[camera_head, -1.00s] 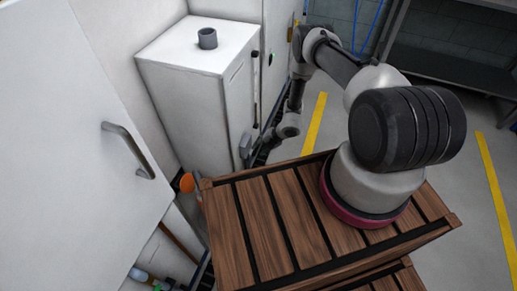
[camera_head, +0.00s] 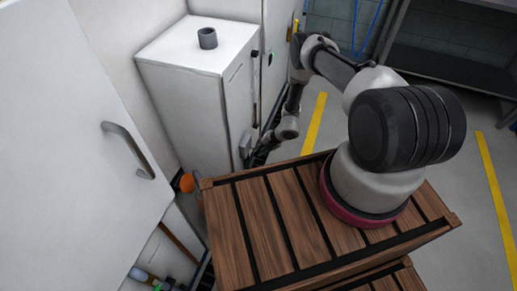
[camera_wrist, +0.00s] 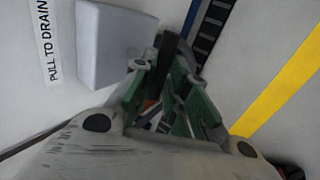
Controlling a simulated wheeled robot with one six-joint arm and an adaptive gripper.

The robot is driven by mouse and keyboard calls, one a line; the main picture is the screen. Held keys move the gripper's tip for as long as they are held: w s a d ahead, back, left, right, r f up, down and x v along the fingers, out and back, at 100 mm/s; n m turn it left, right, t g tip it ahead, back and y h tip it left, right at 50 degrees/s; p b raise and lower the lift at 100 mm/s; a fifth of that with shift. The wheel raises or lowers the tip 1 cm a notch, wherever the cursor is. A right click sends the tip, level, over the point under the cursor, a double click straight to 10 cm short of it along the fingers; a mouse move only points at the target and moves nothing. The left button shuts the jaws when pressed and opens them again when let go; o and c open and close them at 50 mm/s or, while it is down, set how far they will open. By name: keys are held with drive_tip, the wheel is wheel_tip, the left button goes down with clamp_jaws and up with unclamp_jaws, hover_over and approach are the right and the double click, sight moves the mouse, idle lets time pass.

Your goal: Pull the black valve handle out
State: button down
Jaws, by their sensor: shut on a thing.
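In the wrist view, my gripper (camera_wrist: 165,74) has its green-padded fingers shut around a dark upright bar, which looks like the black valve handle (camera_wrist: 168,50). The handle is partly hidden between the fingers. A pale grey box (camera_wrist: 112,45) is just left of the fingers, beside a "PULL TO DRAIN" label (camera_wrist: 45,40) on the white surface. In the head view, the grey box (camera_head: 246,145) shows low on the side of the white cabinet (camera_head: 190,95). The handle and fingertips are too small and hidden to make out there.
A wooden slatted crate top (camera_head: 250,230) lies under my arm's base. A white door with a grey pull handle (camera_head: 130,150) is at left. An orange knob (camera_head: 187,182) is by the crate's corner. Yellow floor lines (camera_head: 315,125) mark open floor at right.

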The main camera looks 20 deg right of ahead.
drive_tip(key=shift+s+d, duration=0.7)
drive_tip(key=shift+d, duration=0.25)
drive_tip(key=shift+s+d, duration=0.7)
drive_tip(key=shift+d, duration=0.25)
drive_tip(key=c, duration=1.4)
unclamp_jaws()
drive_tip(key=v, duration=1.2)
drive_tip(key=shift+r, duration=0.1)
